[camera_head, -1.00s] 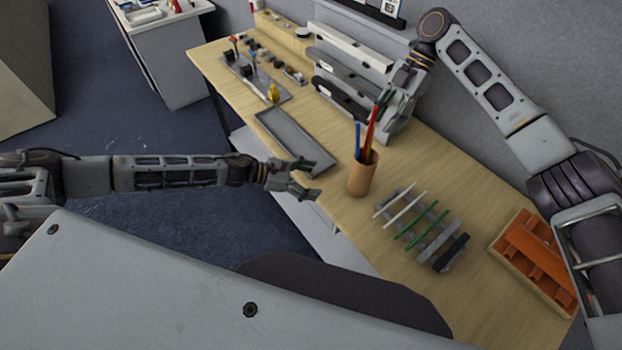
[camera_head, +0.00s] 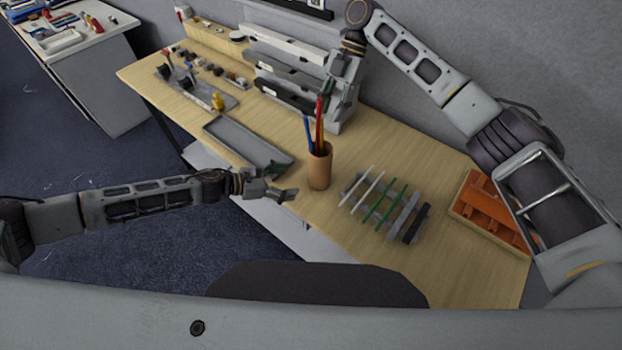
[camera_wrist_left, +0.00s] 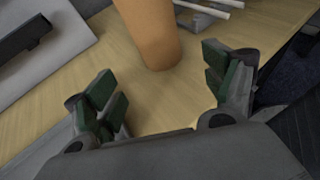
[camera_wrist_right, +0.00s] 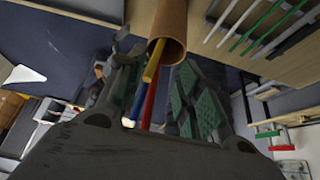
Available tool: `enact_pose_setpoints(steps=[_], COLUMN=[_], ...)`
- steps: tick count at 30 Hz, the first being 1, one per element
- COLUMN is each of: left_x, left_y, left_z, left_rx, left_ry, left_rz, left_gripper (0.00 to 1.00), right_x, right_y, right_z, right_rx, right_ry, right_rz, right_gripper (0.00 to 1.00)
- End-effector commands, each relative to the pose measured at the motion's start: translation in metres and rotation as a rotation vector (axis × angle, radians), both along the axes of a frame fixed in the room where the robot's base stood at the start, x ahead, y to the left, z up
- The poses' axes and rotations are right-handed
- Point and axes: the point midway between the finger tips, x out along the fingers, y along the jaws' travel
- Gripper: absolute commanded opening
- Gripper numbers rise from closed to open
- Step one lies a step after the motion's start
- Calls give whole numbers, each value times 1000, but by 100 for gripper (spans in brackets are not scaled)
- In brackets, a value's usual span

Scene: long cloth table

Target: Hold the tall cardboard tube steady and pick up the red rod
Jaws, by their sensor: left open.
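The tall cardboard tube (camera_head: 319,172) stands upright on the table with several rods in it. The red rod (camera_head: 319,122) leans out of its top beside a blue rod (camera_head: 309,135); a yellow rod (camera_wrist_right: 153,62) also shows in the right wrist view. My left gripper (camera_head: 284,180) is open beside the tube's left side, low over the table edge. In the left wrist view the tube (camera_wrist_left: 150,35) stands just beyond its spread fingers. My right gripper (camera_wrist_right: 158,88) is open above the tube, with the red rod (camera_wrist_right: 149,106) and the other rods showing between its fingers.
A rack with white and green rods (camera_head: 383,205) lies right of the tube. An orange compartment box (camera_head: 492,212) sits farther right. A grey tray (camera_head: 246,145) lies left of the tube, and shelves (camera_head: 285,70) stand behind.

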Motion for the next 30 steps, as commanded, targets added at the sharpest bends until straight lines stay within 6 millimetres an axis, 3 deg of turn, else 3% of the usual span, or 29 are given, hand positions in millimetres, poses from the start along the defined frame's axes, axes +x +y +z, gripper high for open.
enact_pose_setpoints(steps=[30], left_x=[31], left_y=[-70], left_z=[-31], left_rx=[-1], left_ry=[0], left_rz=[-1], left_gripper=[84], right_x=[0], right_y=[0], right_z=[0], right_rx=[0], right_ry=[0], right_rz=[0], right_gripper=[36])
